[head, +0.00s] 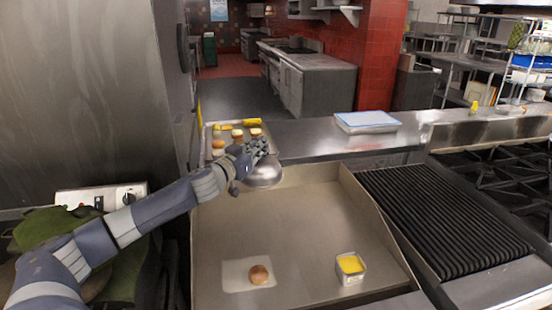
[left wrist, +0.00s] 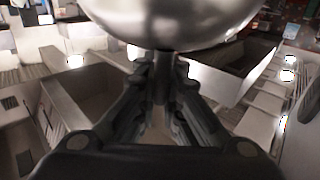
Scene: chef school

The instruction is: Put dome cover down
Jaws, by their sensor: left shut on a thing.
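The dome cover (head: 264,176) is a shiny metal dome near the back of the flat griddle (head: 300,222) in the head view. My left gripper (head: 255,152) is shut on it from above. In the left wrist view the dome cover (left wrist: 170,18) fills the top of the picture, just beyond the fingers of my left gripper (left wrist: 163,75). I cannot tell whether the dome's rim touches the griddle. My right gripper is not in view.
A bun (head: 259,274) on paper and a small container with yellow contents (head: 350,267) sit at the griddle's front. A tray with buns (head: 212,157) stands behind. A ribbed grill (head: 440,222) is at right. The griddle's middle is clear.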

